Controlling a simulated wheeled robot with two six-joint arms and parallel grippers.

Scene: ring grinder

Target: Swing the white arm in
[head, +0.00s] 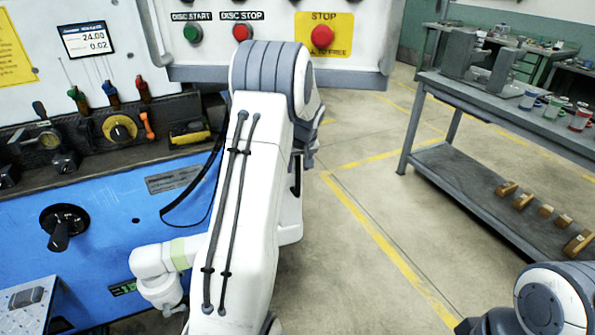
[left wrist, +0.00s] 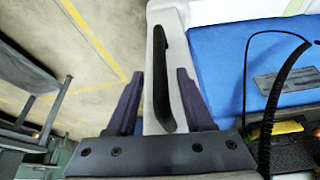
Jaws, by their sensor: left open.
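The white arm (left wrist: 157,30) shows in the left wrist view as a pale bar with a long black handle (left wrist: 160,85) on its face. My left gripper (left wrist: 160,74) is open, with one dark finger on each side of the bar and handle. I cannot tell whether either finger touches. In the head view my own left arm covers most of this place. A narrow white strip and a dark piece show just behind my arm; I cannot tell which parts they are. My right gripper is out of view; only a joint of my right arm shows at the bottom right.
The blue machine front (head: 110,215) stands at the left, under a shelf with knobs and tools. A white panel with a red stop button (head: 322,37) hangs above. A grey table (head: 445,80) stands at the right. The floor between is clear.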

